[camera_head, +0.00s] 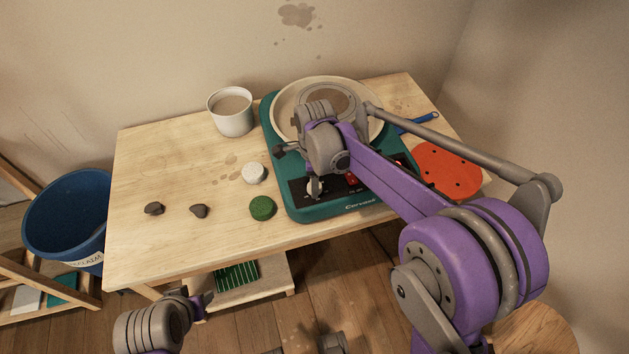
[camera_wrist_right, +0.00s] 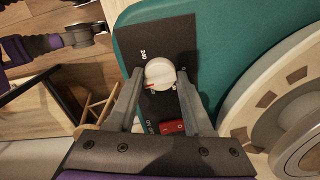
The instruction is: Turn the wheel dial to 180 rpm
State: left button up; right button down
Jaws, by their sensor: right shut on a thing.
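The teal pottery wheel (camera_head: 286,197) stands on the wooden table, with a dark control panel (camera_wrist_right: 165,35) at its front. The dial (camera_wrist_right: 160,72) is a round white knob with a small red mark at its lower left in the right wrist view. A printed "240" sits just above it there. My right gripper (camera_wrist_right: 161,80) is shut on the dial, one finger on each side. In the head view my right gripper (camera_head: 315,188) reaches down to the panel and mostly hides the dial. My left gripper (camera_head: 199,302) hangs low before the table, its jaws unclear.
A red switch (camera_wrist_right: 171,128) is beside the dial. A cup (camera_head: 232,112), a white lump (camera_head: 254,173), a green round sponge (camera_head: 262,208) and dark stones (camera_head: 199,211) lie left of the wheel. An orange plate (camera_head: 447,171) lies right. A blue bucket (camera_head: 68,214) stands left of the table.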

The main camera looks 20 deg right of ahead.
jog(key=shift+m, duration=0.5)
jog(key=shift+c, duration=1.4)
grip_release()
notch_tip(320, 180, up, 11)
jog(key=p, duration=0.1)
jog(key=shift+f, duration=0.1)
jog(key=shift+s, duration=0.1)
